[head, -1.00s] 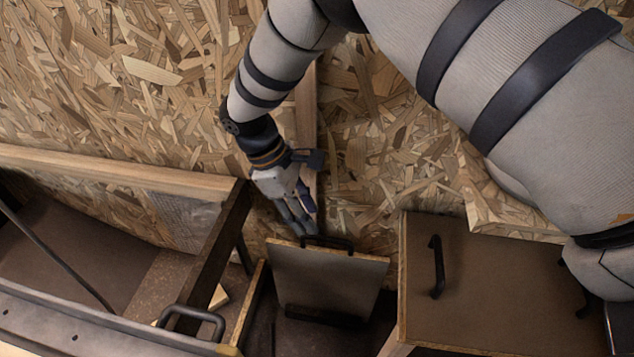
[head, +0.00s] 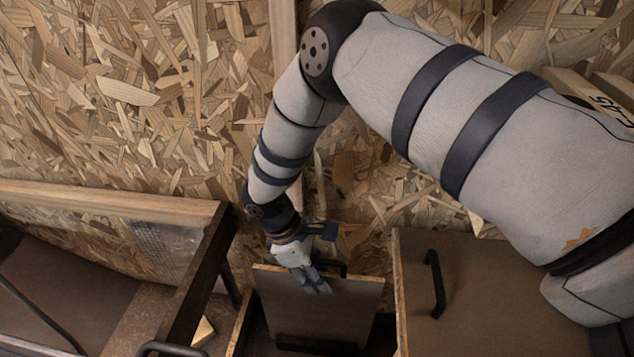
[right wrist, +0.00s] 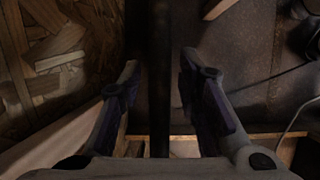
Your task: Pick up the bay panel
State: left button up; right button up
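The bay panel (head: 345,308) is a brown board with a pale wood edge, standing tilted in an open bay in the head view. A black handle (head: 335,268) is at its top edge. My right gripper (head: 318,286) is at that top edge, overlapping the handle's left part and the panel's upper face. In the right wrist view its two fingers (right wrist: 158,68) are spread, with a dark bar (right wrist: 160,100) between them and gaps on both sides. I cannot tell whether the fingers touch the panel. My left gripper is not in view.
A closed brown panel (head: 480,290) with a black handle (head: 435,284) lies right of the bay. A wooden-framed bay (head: 95,200) is at left. A chipboard wall (head: 110,90) stands behind. Another black handle (head: 170,349) shows at the lower left.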

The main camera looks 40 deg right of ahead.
grip_shut()
jog(key=shift+r, duration=0.2)
